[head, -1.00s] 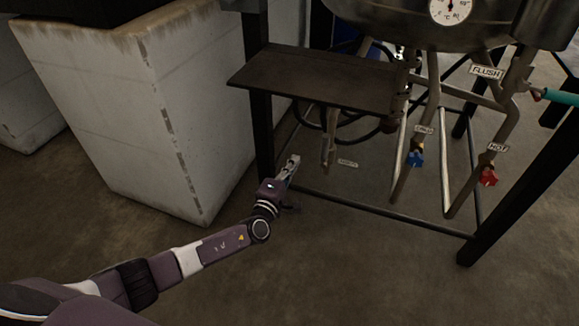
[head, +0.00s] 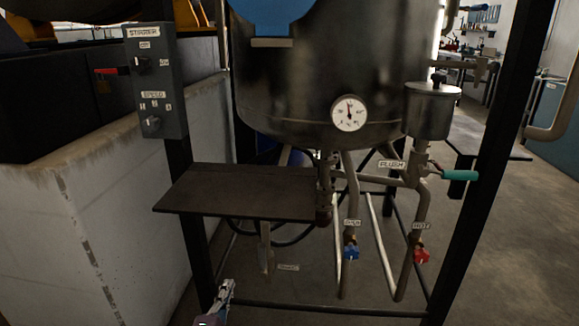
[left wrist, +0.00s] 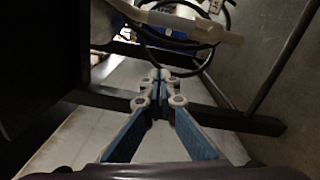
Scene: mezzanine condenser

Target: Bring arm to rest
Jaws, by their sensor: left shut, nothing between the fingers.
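My left gripper (head: 224,292) shows at the bottom of the head view, in front of the metal frame and below the dark shelf plate. In the left wrist view its fingers (left wrist: 159,76) are closed together with nothing between them. Beyond the fingertips are a dark frame bar, a pale pipe and a black hose. Only the gripper end of the left arm is in the head view; the rest is out of frame. My right gripper is not in view.
A dark shelf plate (head: 240,192) juts out below the tank (head: 320,75). A red valve (head: 421,255), a blue valve (head: 351,252) and a teal handle (head: 460,175) are on pipes at the right. A concrete block (head: 70,230) stands at the left. Open floor lies at the right.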

